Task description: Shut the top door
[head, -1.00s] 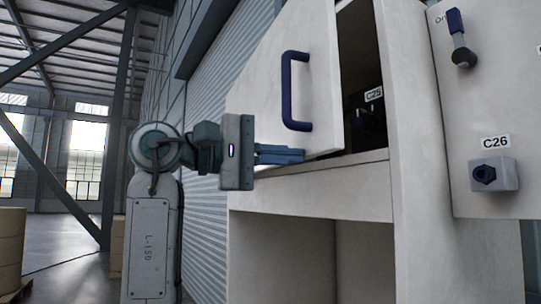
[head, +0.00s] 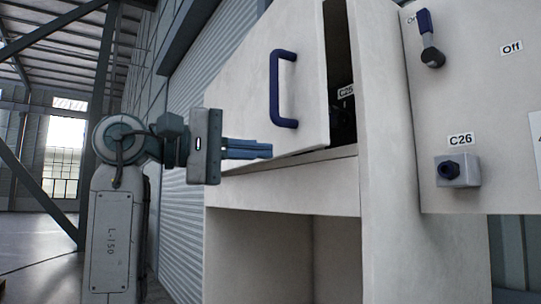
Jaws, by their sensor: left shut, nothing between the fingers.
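The top door (head: 248,98) is a pale panel with a dark blue bar handle (head: 275,88). It stands ajar on the upper compartment of the white cabinet (head: 385,150). A dark gap shows along its right edge, with a part labelled C25 (head: 346,92) inside. My left gripper (head: 268,150) is shut and empty. Its blue fingers point right, in front of the door's lower part and below the handle. I cannot tell whether they touch the door. My right gripper is not in view.
An open lower compartment (head: 262,255) lies below the door. To the right, a panel (head: 490,110) carries a blue-handled lever switch (head: 428,40) and a box with a blue knob (head: 457,170) labelled C26. A shuttered wall (head: 185,230) stands behind. Open floor shows at left.

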